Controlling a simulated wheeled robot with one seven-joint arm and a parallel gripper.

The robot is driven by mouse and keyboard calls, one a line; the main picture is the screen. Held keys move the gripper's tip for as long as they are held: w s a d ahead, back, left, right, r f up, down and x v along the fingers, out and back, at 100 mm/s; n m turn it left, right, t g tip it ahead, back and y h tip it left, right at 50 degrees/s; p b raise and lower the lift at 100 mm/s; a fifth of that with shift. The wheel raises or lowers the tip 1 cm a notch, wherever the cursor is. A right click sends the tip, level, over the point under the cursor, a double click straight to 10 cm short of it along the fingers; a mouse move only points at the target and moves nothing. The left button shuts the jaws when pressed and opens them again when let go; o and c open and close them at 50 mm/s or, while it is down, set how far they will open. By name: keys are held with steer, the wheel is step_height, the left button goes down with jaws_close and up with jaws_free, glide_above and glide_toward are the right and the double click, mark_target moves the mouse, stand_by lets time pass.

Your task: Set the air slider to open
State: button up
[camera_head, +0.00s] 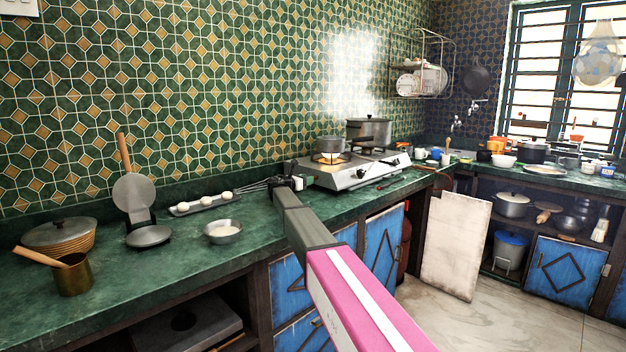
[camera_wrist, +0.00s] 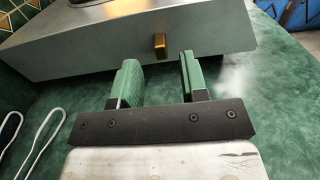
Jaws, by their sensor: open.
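The gas hotplate (camera_head: 348,180) is a silver box on the green counter in the head view, with a lit burner under a small pot. In the wrist view its grey side panel (camera_wrist: 100,48) faces my gripper. A small brass tab (camera_wrist: 159,45), which looks like the air slider, sticks out of that panel. Its setting cannot be told. My gripper (camera_wrist: 158,68) is open and empty, its green fingers apart. The tab shows between and just beyond the fingertips, with no contact visible. In the head view my gripper (camera_head: 283,183) is at the hotplate's left side, partly hidden by my arm.
A lidded pot (camera_head: 369,131) stands at the back of the hotplate. Wire whisk loops (camera_wrist: 35,135) lie left of my gripper in the wrist view. A tray of dough balls (camera_head: 205,204) and a bowl (camera_head: 223,231) stand farther left. Bare counter (camera_wrist: 285,110) lies right of my gripper.

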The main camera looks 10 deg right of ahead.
mark_target(309, 174)
steer(key=x, duration=0.4)
steer(key=shift+w+d, duration=0.1)
steer(key=shift+d, duration=0.15)
jaws_close()
steer(key=w+a, duration=0.1)
steer(key=w, duration=0.1)
steer(key=w+a, duration=0.2)
steer(key=shift+w+a, duration=0.1)
steer(key=shift+w, duration=0.15)
jaws_free()
